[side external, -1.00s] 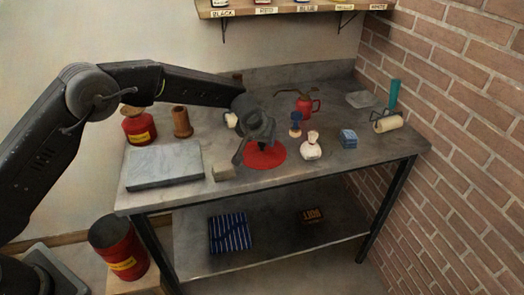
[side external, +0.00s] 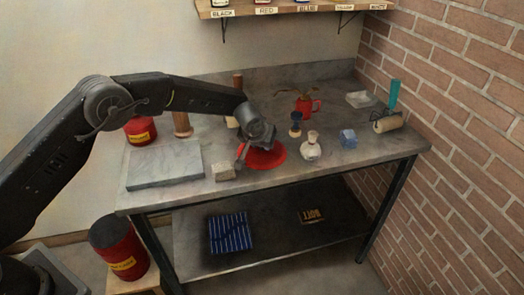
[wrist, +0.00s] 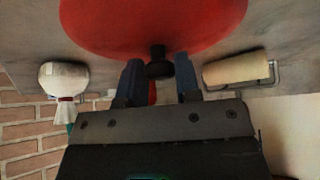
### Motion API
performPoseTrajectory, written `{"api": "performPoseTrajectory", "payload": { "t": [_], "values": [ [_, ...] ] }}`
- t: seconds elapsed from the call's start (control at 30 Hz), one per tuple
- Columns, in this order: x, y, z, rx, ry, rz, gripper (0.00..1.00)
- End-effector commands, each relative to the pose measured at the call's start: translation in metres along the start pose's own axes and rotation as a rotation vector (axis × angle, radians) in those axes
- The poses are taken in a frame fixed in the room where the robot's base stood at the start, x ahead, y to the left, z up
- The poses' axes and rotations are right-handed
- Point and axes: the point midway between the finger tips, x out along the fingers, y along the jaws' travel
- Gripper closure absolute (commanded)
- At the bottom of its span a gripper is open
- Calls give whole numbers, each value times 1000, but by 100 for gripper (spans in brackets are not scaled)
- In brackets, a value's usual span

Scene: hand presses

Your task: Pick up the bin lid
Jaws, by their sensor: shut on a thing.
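The bin lid is a red disc (side external: 275,160) with a black knob, at the middle of the bench top. In the wrist view the lid (wrist: 150,25) fills the top, its knob (wrist: 158,66) between the fingers. My gripper (side external: 254,147) is shut on the knob and comes at the lid tilted from the upper left; it also shows in the wrist view (wrist: 158,75). The arm hides part of the lid's far side in the side view. I cannot tell whether the lid touches the bench or is slightly raised.
A grey slab (side external: 165,164) and a small block (side external: 224,171) lie left of the lid. A red bin (side external: 120,255) stands below, left of the bench.

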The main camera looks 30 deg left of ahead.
Motion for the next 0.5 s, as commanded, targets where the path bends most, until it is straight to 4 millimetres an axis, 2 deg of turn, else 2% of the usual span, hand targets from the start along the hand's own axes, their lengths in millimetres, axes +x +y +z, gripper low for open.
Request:
{"api": "performPoseTrajectory", "payload": {
  "t": [0.03,0.1,0.5],
  "values": [
    [0,0,0,0,0,0,90],
    [0,0,0,0,0,0,96],
    [-8,0,-6,-2,2,1,96]
  ]
}}
